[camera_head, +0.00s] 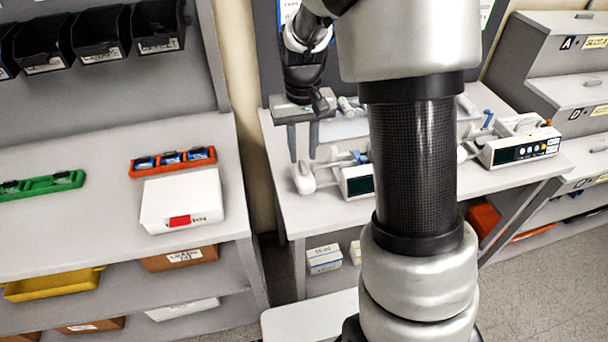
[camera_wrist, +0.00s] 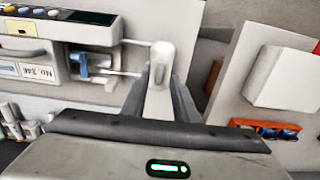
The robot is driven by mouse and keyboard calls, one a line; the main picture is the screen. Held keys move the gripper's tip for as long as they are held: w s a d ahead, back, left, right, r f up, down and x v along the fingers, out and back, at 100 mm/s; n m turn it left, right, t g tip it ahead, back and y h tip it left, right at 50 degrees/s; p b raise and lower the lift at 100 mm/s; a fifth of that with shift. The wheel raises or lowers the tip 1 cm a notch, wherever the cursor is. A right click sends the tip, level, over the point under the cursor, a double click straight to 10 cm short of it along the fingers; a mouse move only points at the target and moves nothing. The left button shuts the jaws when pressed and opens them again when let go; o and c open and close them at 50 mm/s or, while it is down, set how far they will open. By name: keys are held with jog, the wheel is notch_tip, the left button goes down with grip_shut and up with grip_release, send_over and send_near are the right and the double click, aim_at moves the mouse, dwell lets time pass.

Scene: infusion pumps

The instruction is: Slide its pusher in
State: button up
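A white syringe pump (camera_head: 357,182) with a dark display stands on the grey table, partly hidden behind my arm in the head view. Its white pusher block (camera_head: 303,179) sticks out to the left on rods. In the wrist view the pusher (camera_wrist: 160,62) stands apart from the pump body (camera_wrist: 85,30), joined by thin rods. A syringe with a blue part (camera_wrist: 82,66) lies in the pump.
A second pump (camera_head: 520,146) stands to the right on the same table. At left, another bench holds a white box (camera_head: 181,201), an orange tray (camera_head: 172,160) and a green tray (camera_head: 42,185). A gap separates the two benches.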

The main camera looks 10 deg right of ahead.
aim_at(303, 164)
jog(key=shift+f+b, duration=0.35)
jog(key=shift+f, duration=0.75)
jog(key=shift+f, duration=0.15)
jog(key=shift+f+b, duration=0.35)
jog(key=shift+f, duration=0.05)
jog(key=shift+c, duration=0.6)
jog(key=c, duration=0.5)
